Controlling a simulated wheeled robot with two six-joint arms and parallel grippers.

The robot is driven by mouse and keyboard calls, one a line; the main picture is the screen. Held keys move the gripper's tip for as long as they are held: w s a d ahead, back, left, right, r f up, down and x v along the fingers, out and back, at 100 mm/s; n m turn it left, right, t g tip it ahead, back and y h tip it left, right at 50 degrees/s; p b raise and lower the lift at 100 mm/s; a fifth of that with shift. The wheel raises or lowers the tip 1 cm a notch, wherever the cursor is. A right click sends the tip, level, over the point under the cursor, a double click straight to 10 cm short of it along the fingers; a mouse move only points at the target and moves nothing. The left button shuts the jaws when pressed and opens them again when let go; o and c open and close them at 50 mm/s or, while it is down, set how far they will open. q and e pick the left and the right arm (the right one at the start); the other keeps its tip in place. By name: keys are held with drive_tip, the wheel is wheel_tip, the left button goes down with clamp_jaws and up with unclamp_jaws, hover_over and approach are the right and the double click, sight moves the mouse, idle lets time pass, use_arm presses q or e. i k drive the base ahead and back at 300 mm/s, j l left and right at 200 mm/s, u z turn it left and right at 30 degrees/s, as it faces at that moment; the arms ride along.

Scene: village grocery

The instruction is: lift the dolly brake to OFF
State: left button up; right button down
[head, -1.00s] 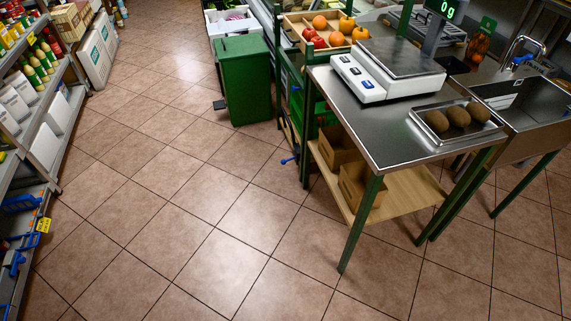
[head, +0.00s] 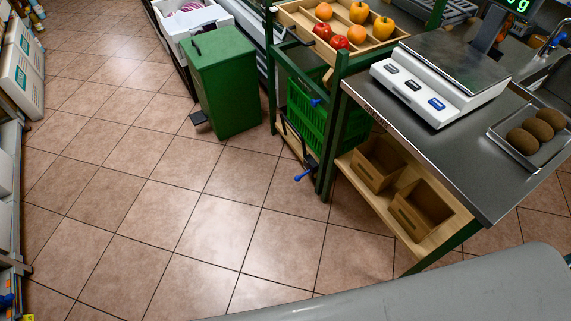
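A small blue-handled lever (head: 304,174) sticks out low at the front of a green-framed stand (head: 325,150), near the floor. A second small blue piece (head: 316,102) shows higher up, by the green crate (head: 305,110). I cannot tell for certain which of them is the dolly brake, and no OFF marking can be read. The stand holds the green crate under a wooden tray of fruit (head: 380,40). Neither of my grippers is in view.
A green pedal bin (head: 225,85) stands left of the stand. A steel table (head: 455,145) with a scale (head: 440,80) and a tray of brown produce (head: 500,135) is at right. Shelving (head: 8,200) lines the left edge. The tiled floor between is clear. A grey part of mine crosses the bottom right.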

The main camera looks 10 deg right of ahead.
sight(297, 178)
drive_tip(key=i+j, duration=0.4)
drive_tip(key=i+j+z, duration=0.1)
drive_tip(key=i+j, duration=0.3)
drive_tip(key=j, duration=0.25)
